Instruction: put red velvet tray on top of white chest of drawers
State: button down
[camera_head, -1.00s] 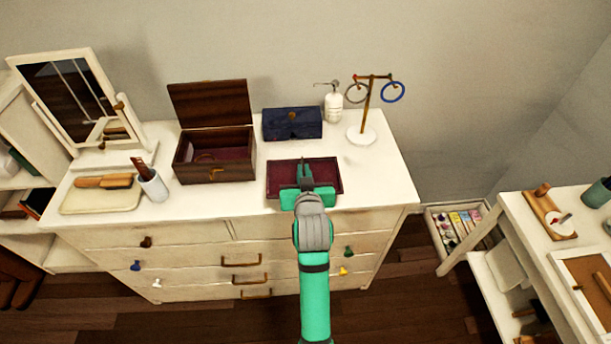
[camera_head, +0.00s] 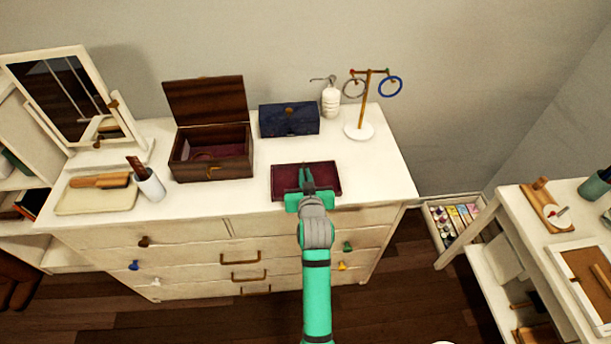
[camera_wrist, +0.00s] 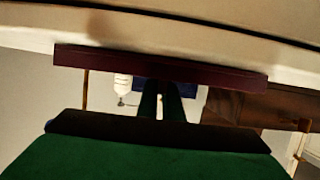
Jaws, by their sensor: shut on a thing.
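The red velvet tray (camera_head: 288,180) is a shallow, dark red rectangle at the front edge of the chest's top in the head view. The white chest of drawers (camera_head: 215,208) has several coloured knobs and brass handles. My gripper (camera_head: 308,184) is shut on the near side of the tray. In the wrist view the tray (camera_wrist: 160,66) shows edge-on as a dark red bar, with my gripper's fingers (camera_wrist: 160,100) reaching to it. I cannot tell whether the tray's underside touches the chest top.
Behind the tray stand a navy box (camera_head: 289,120), a white pump bottle (camera_head: 331,100) and a ring stand (camera_head: 361,129). An open wooden box (camera_head: 212,165) is to its left. The chest top at right (camera_head: 385,175) is clear. A white side table (camera_head: 520,205) stands at right.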

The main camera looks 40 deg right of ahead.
jog(key=c, duration=1.9)
grip_release()
jog(key=shift+a+f, duration=0.1)
jog(key=shift+a, duration=0.05)
jog(key=shift+r, duration=0.2)
jog(key=v, duration=1.2)
jog(key=shift+f, duration=0.1)
